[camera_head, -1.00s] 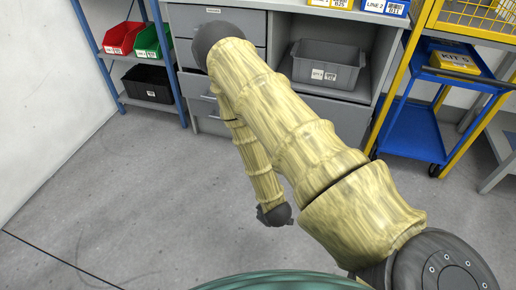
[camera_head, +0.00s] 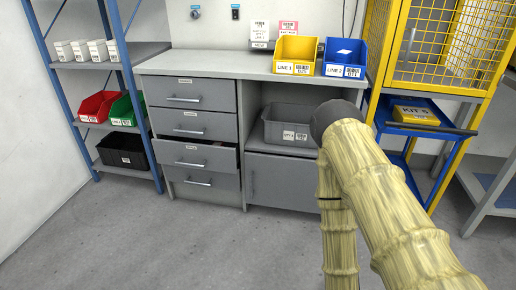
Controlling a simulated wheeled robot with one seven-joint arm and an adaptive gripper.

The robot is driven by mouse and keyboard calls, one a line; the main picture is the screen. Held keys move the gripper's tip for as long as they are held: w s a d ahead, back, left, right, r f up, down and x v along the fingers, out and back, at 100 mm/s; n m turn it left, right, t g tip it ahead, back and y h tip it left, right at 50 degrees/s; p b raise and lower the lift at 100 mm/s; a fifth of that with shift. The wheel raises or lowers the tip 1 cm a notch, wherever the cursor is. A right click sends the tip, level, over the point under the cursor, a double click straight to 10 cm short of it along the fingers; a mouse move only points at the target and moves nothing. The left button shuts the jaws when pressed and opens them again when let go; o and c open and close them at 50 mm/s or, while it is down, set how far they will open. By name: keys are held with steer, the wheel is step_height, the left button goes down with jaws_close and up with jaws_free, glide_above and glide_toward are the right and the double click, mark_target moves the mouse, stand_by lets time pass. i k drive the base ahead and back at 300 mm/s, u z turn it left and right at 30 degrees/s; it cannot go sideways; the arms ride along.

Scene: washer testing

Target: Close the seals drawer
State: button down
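A grey drawer unit stands at the left of the workbench, with a column of drawers. The third drawer from the top (camera_head: 216,161) stands partly open. A dark gap shows above its front, with a little of its inside. The top drawer (camera_head: 215,94), the second drawer (camera_head: 215,126) and the bottom drawer (camera_head: 215,184) look shut. Each front has a small label, too small to read, so I cannot tell by label which is the seals drawer. My arm, in a pale wood-like sleeve, bends at right; my gripper is out of view.
A grey bin (camera_head: 290,128) sits in the bench's open bay, above a closed cabinet door (camera_head: 280,182). Yellow (camera_head: 296,50) and blue (camera_head: 345,55) bins stand on the bench top. A blue shelf rack (camera_head: 98,65) is left, a blue cart (camera_head: 440,132) right. The floor before the drawers is clear.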

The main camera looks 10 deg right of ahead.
mark_target(196, 154)
steer(key=z, duration=0.75)
steer(key=i, duration=0.8)
steer(key=u, duration=2.35)
